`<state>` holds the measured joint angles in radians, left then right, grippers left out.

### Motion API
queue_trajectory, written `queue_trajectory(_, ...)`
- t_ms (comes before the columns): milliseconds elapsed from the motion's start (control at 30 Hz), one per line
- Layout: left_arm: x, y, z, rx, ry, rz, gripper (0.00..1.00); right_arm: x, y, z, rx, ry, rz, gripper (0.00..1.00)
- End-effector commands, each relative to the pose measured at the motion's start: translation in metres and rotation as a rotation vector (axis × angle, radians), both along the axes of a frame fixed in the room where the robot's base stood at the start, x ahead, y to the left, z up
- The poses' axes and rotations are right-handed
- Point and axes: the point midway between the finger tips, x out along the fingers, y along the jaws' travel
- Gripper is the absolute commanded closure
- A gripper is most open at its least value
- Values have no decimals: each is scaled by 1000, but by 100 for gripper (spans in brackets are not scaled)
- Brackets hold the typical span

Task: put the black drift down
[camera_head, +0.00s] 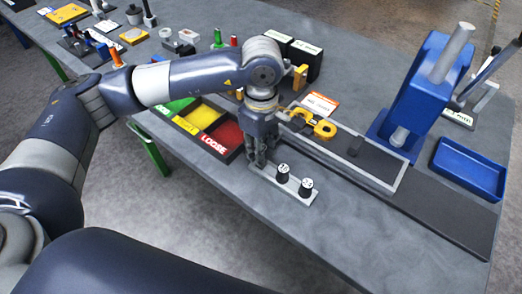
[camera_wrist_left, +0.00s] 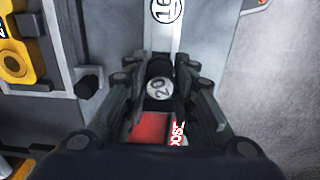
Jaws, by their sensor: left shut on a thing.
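My left gripper (camera_head: 258,158) points down at the left end of a pale drift rack (camera_head: 292,187). It is shut on a black drift (camera_wrist_left: 158,68) with a round white top marked 20, which shows between the fingers in the left wrist view. The fingers hide this drift in the head view. I cannot tell whether its lower end is in the rack or just above it. Two other black drifts with white tops, a middle one (camera_head: 282,173) and an end one (camera_head: 305,187), stand upright in the rack. My right gripper is not in view.
A tray with green, yellow and red compartments (camera_head: 228,136), the red one marked LOOSE, lies left of the gripper. A yellow tool (camera_head: 312,124) lies behind it. A blue press (camera_head: 415,95) and blue tray (camera_head: 468,168) stand right. Bare table shows in front of the rack.

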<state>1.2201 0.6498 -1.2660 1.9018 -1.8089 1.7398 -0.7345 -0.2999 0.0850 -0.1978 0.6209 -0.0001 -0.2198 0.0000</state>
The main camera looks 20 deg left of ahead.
Motion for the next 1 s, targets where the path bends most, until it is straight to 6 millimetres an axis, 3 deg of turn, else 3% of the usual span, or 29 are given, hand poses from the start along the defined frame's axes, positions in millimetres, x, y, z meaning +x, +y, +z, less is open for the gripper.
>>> queue_trajectory(200, 0, 0, -21, 0, 1, 1, 99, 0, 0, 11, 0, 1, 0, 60)
queue_trajectory(567, 0, 0, -27, 0, -1, 2, 100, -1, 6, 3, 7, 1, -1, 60)
queue_trajectory(600, -1, 0, -27, 0, 0, 2, 73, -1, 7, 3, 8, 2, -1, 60)
queue_trajectory(700, -1, 0, -26, 0, 1, 2, 56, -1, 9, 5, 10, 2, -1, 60)
queue_trajectory(1000, -1, 0, -25, 0, 1, 2, 56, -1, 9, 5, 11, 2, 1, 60)
